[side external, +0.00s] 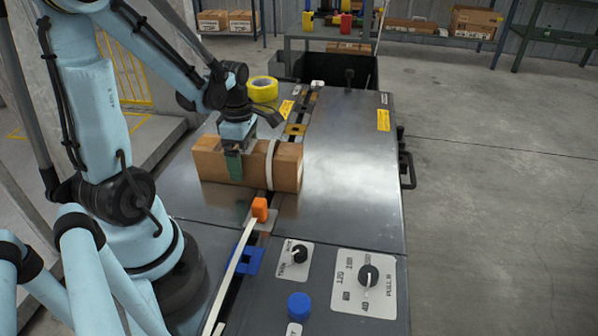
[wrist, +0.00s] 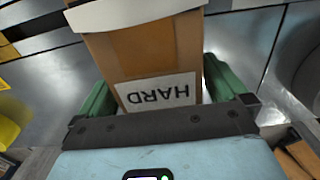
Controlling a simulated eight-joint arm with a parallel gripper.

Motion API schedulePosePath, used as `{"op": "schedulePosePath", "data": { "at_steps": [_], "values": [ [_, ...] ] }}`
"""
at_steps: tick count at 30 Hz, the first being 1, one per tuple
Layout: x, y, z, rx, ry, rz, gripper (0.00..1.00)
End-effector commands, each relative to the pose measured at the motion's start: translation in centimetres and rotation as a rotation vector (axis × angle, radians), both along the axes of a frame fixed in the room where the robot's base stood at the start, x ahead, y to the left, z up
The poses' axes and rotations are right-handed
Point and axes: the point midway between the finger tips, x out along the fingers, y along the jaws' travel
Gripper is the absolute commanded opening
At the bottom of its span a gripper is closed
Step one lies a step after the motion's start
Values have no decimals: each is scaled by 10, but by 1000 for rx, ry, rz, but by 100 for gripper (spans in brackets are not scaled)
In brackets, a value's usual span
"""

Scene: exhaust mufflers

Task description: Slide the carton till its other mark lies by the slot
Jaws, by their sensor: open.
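The brown carton (side external: 207,164) lies across the dark slot (side external: 268,197) in the metal bench, long side toward the camera. A white band (side external: 271,165) goes round it near its right end, close to the slot. In the wrist view the carton (wrist: 150,54) carries a white label (wrist: 157,92) reading HARD, upside down, and the white band (wrist: 130,14) shows at the top edge. My gripper (side external: 233,163) is open over the carton's left part, with green fingers on either side. The wrist view shows it (wrist: 158,92) straddling the carton; finger contact is unclear.
An orange clip (side external: 259,209) and pale strap (side external: 238,255) lie along the slot before the carton. Behind it are a yellow tape roll (side external: 262,89) and yellow piece (side external: 296,129). Knobs (side external: 368,276) and a blue button (side external: 299,305) are in front. The bench right of the carton is clear.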

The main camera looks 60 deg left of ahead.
Motion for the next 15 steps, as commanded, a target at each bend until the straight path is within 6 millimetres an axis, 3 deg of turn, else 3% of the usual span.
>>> {"op": "schedulePosePath", "data": {
  "at_steps": [11,15],
  "values": [
    [0,0,-3,0,0,0,100],
    [0,0,-3,0,0,0,80]
  ]
}}
